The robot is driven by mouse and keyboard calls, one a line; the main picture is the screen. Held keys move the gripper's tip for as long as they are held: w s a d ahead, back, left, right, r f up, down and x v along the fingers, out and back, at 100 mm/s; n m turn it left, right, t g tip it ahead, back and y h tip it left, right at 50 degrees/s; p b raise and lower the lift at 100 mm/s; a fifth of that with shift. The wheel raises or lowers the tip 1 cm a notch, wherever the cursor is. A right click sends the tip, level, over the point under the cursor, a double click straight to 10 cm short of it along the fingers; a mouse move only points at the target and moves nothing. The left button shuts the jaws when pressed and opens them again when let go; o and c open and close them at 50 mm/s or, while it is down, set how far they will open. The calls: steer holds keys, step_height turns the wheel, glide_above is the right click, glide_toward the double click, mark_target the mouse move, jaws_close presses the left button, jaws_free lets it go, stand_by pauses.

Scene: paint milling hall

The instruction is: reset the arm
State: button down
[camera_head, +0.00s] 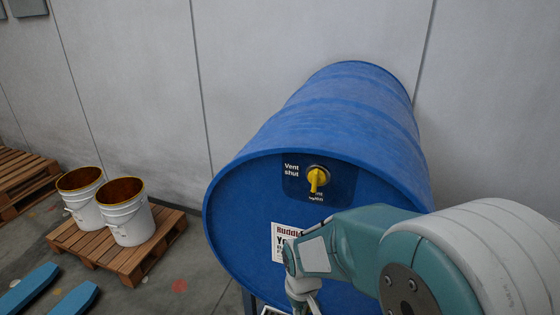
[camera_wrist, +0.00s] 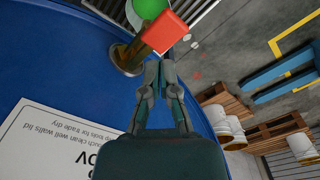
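My arm reaches from the right in the head view, in front of the lower part of a blue drum (camera_head: 330,125) that lies on its side. My gripper (camera_wrist: 164,62) points at a brass tap (camera_wrist: 127,58) with a red handle (camera_wrist: 163,32) in the wrist view. The fingers come together at their tips, just short of the handle, with nothing visible between them. Whether the tips touch the handle is unclear. In the head view the wrist covers part of the drum's label, and the tap and fingertips are hidden.
The drum face has a yellow vent knob (camera_head: 317,179) and a white label (camera_head: 283,240). Two white buckets (camera_head: 127,222) stand on a wooden pallet (camera_head: 150,252) at left. Blue bars (camera_head: 28,288) lie near the floor. A green round thing (camera_wrist: 150,8) shows behind the handle.

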steer(key=s+d+r+m+t, duration=0.2)
steer(key=s+d+r, duration=0.3)
steer(key=r, duration=0.5)
steer(key=s+d+r+m+t, duration=0.2)
steer(key=s+d+r+t, duration=0.1)
steer(key=s+d+r, duration=0.2)
step_height(320, 180, up, 5)
steer(key=s, duration=0.2)
steer(key=shift+s+f+m, duration=0.15)
steer(key=shift+s+m, duration=0.15)
steer(key=shift+m, duration=0.1)
